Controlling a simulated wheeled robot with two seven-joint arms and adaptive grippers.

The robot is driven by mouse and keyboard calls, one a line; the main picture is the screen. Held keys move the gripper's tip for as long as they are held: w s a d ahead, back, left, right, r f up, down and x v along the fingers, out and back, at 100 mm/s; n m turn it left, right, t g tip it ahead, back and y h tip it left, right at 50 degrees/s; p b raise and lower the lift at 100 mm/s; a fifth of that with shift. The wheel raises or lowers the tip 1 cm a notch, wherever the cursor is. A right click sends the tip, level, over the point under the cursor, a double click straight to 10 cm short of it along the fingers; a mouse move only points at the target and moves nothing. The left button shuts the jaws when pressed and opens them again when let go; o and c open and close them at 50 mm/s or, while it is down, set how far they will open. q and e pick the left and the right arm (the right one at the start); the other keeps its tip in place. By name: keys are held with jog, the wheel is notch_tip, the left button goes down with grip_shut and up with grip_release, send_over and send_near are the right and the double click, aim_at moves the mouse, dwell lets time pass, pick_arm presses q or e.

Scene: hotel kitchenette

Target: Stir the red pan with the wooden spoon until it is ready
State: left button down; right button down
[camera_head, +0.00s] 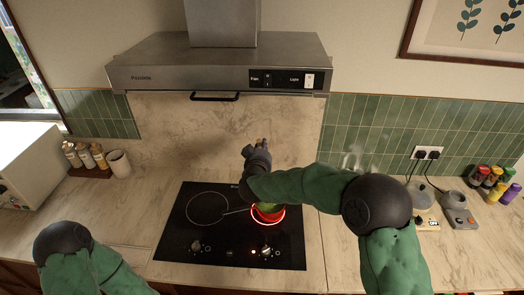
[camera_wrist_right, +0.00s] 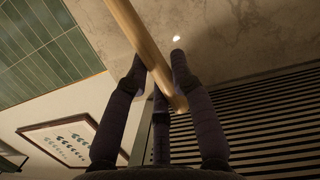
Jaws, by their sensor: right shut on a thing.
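My right gripper (camera_head: 258,150) is above and behind the pan, near the backsplash. It is shut on the wooden spoon (camera_wrist_right: 138,35), whose pale handle runs between the fingers in the wrist view. A small tan piece of the spoon (camera_head: 262,142) shows at the fingertips in the head view. The spoon's lower end is hidden. My left gripper is out of view.
A steel range hood (camera_head: 215,65) hangs above the hob (camera_head: 180,238). Several bottles and a paper roll (camera_head: 119,163) stand at left; small appliances (camera_head: 458,210) and coloured jars (camera_head: 492,177) stand at right. The counter in front of the appliances is clear.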

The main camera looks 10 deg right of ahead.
notch_tip(320, 180, down, 12)
jog(key=b, duration=0.8)
jog(key=shift+w+r, duration=0.15)
dwell(0.5)
